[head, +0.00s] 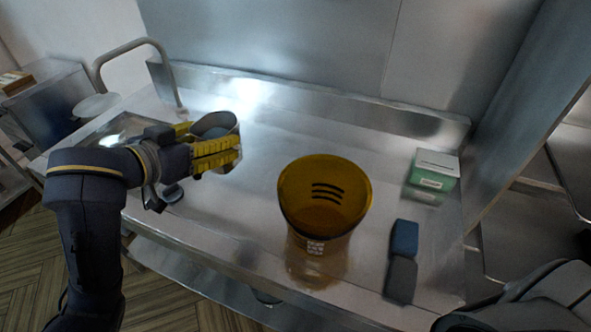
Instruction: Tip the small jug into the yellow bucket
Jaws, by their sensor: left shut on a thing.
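The small jug (216,126) is a grey metal vessel at the left of the counter in the head view. My left gripper (218,150) is shut on it, with yellow fingers along its sides that hide part of its body. The jug looks roughly upright, and its open rim shows. I cannot tell whether it touches the counter. The yellow bucket (323,197) stands open on the counter to the right of the jug, apart from it. My right gripper is not seen; only a dark part of my right arm shows at the lower right corner.
A green and white box (433,176) stands at the right of the counter. A blue and grey block (402,262) lies right of the bucket. A sink with a curved tap (160,60) is at the left. The metal counter (290,130) is bare between jug and bucket.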

